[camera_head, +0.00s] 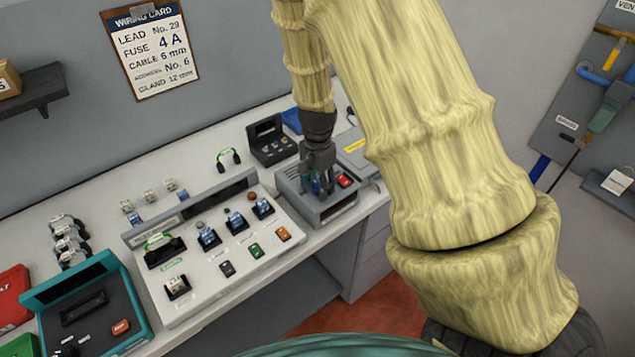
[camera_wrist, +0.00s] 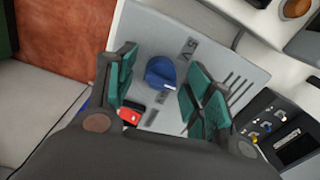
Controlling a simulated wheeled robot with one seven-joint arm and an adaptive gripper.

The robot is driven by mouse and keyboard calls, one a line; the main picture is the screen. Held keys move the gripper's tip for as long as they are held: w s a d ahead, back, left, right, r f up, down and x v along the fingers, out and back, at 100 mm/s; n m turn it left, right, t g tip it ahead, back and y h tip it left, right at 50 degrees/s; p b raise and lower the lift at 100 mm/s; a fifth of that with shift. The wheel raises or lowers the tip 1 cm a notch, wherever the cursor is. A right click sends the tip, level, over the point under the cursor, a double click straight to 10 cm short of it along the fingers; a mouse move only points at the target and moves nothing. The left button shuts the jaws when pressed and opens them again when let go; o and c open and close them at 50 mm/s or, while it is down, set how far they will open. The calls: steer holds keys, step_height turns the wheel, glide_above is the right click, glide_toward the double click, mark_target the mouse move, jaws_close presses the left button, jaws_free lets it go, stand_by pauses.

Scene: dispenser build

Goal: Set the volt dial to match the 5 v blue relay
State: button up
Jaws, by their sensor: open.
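A grey dispenser box (camera_head: 313,205) stands on the bench, with my gripper (camera_head: 319,182) pointing down over its top. In the wrist view, a blue round dial (camera_wrist: 159,72) with a short white mark sits on the box's light top face. My gripper (camera_wrist: 163,84) is open, with one green-padded finger on each side of the dial; I cannot tell whether the pads touch it. A printed label (camera_wrist: 188,48) lies beside the dial and appears to read 5V. Several blue relays (camera_head: 209,238) sit on the white panel (camera_head: 210,275); their markings are too small to read.
A red button (camera_head: 345,180) is on the box near my gripper, also in the wrist view (camera_wrist: 129,116). A black device (camera_head: 270,143) stands behind and left of the box. A teal-framed unit (camera_head: 90,310) is at the lower left. A wiring card (camera_head: 152,50) hangs on the wall.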

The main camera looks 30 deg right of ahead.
steer(key=c, duration=1)
steer(key=shift+c, duration=0.2)
steer(key=n, duration=0.5)
steer(key=shift+n, duration=0.4)
steer(key=n, duration=0.5)
steer(key=shift+n+p, duration=0.3)
steer(key=shift+n, duration=0.4)
steer(key=o, duration=1)
steer(key=shift+o, duration=0.2)
